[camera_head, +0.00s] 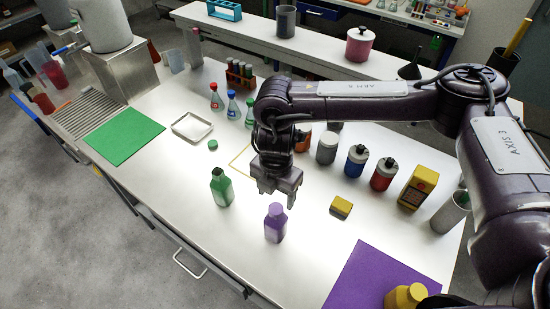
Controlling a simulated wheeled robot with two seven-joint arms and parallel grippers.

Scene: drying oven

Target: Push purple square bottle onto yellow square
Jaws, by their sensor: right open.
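The purple square bottle (275,225) stands upright on the white table near its front edge. My right gripper (278,196) points down with its fingers apart, just behind the bottle's neck in the picture. I cannot tell whether it touches the bottle. A thin yellow square outline (238,157) is marked on the table behind and left of the bottle, and my right gripper and wrist hide part of it. The bottle is outside the visible part of the outline. My left gripper is not in view.
A green bottle (221,187) stands left of the purple one. A yellow-topped block (341,206) lies to the right. Several jars, including a blue one (356,162), line the back right. A purple mat (365,275) and green mat (125,136) lie at opposite ends.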

